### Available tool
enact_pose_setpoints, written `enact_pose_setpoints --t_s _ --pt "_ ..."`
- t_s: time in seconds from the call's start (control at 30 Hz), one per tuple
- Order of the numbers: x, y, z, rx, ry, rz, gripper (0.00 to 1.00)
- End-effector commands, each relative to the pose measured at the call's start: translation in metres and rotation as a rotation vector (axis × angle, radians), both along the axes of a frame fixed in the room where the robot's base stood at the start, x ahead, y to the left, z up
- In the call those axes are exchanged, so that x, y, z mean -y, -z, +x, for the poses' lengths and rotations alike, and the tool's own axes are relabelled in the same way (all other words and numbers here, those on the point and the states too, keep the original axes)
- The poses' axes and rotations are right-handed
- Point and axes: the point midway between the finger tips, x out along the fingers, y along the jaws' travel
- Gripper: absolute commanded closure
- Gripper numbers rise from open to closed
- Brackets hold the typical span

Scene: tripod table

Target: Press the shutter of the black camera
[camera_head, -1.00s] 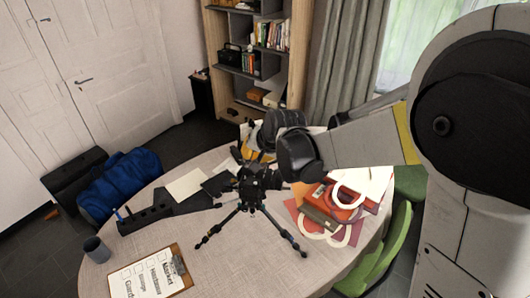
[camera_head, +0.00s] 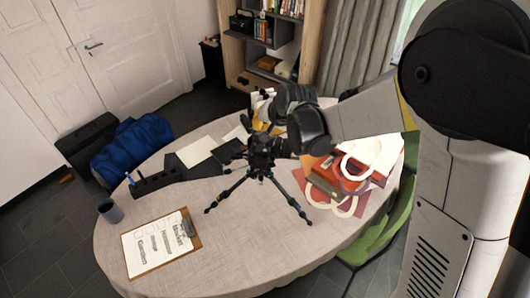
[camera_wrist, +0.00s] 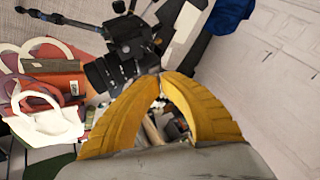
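The black camera (camera_head: 262,150) stands on a small black tripod (camera_head: 258,176) on the round table. In the wrist view the camera (camera_wrist: 130,45) is just beyond my fingertips, its lens barrel (camera_wrist: 103,75) pointing toward lower left. My gripper (camera_head: 262,127) is close behind and above the camera in the head view, partly hidden by my wrist. In the wrist view the yellow fingers of my gripper (camera_wrist: 161,77) meet at their tips, with a gap between their bases and nothing held. The shutter button is too small to make out, and I cannot tell whether the fingertips touch the camera.
Red and orange bags (camera_head: 335,178) lie right of the tripod. A clipboard (camera_head: 160,245), a grey cup (camera_head: 110,211) and a black desk organizer (camera_head: 160,183) are on the left. Papers (camera_head: 197,151) lie behind. A green chair (camera_head: 385,230) stands at the right edge.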

Motion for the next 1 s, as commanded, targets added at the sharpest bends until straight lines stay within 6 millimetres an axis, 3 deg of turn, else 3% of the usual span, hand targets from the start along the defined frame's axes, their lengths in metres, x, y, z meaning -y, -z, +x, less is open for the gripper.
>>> enact_pose_setpoints --t_s 0.2,0.4,1.0 --pt "0.000 0.037 0.000 0.000 0.000 0.000 1.00" --pt "0.000 0.058 0.000 0.000 0.000 0.000 1.00" --pt "0.000 0.060 0.000 0.000 0.000 0.000 1.00"
